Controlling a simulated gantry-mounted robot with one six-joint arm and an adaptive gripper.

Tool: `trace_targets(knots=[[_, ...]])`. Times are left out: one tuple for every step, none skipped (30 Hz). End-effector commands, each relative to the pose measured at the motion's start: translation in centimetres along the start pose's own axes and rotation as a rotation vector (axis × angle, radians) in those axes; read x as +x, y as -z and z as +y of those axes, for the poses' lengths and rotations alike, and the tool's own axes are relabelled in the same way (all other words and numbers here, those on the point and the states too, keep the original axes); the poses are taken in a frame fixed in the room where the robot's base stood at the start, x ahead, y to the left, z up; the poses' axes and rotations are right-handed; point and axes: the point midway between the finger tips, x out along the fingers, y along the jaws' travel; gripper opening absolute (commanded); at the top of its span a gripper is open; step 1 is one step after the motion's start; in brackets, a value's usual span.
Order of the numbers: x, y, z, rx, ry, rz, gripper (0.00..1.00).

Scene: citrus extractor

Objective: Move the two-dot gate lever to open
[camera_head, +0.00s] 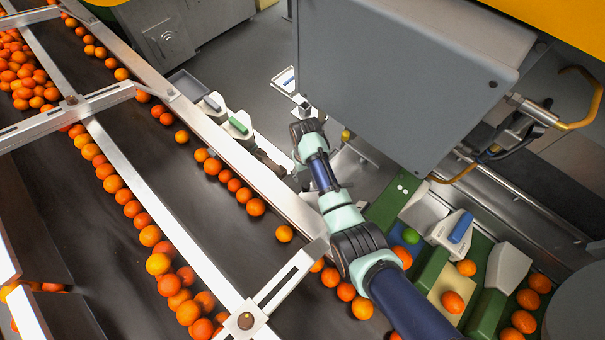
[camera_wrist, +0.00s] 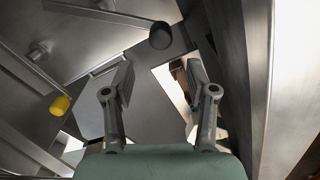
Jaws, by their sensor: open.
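Two white dots (camera_head: 401,187) show on a green panel beside the chute at the right of the head view. A lever with a blue handle (camera_head: 460,228) on a white housing stands to the right of these dots. I cannot tell for sure which lever belongs to them. My gripper (camera_wrist: 158,76) is open and empty in the wrist view, its two fingers apart in front of bare metal plates. A dark round knob (camera_wrist: 161,36) shows just beyond the fingertips, and a yellow knob (camera_wrist: 60,105) is to their left. In the head view the fingers cannot be made out.
A conveyor (camera_head: 190,210) with many oranges and metal rails fills the left. A large grey machine housing (camera_head: 400,80) hangs close to the right of my wrist. White units with a green handle (camera_head: 238,125) stand beyond the rail.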

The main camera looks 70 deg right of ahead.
Motion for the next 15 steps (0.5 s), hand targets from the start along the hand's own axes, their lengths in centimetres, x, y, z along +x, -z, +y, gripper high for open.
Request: trace_targets(knots=[[0.1,-0.1,0.0,0.0,0.0,-0.001,0.57],[0.4,-0.1,0.0,0.0,0.0,-0.002,0.57],[0.9,-0.1,0.0,-0.001,0.0,-0.003,0.57],[1.4,-0.1,0.0,-0.001,0.0,-0.003,0.57],[2.0,-0.1,0.0,-0.001,0.0,-0.003,0.57],[2.9,-0.1,-0.1,-0.001,0.0,-0.003,0.57],[3.5,-0.1,-0.1,-0.001,0.0,-0.003,0.57],[4.2,-0.1,-0.1,-0.001,0.0,-0.003,0.57],[4.9,-0.1,-0.1,-0.001,0.0,-0.002,0.57],[5.5,-0.1,-0.1,-0.001,0.0,-0.002,0.57],[6.0,-0.1,-0.1,-0.001,0.0,-0.002,0.57],[6.5,-0.1,-0.1,-0.001,0.0,-0.002,0.57],[6.9,0.0,-0.1,-0.001,0.0,-0.001,0.57],[7.2,0.0,-0.1,-0.001,0.0,-0.001,0.57],[7.5,-0.1,-0.1,-0.001,0.0,-0.001,0.57]])
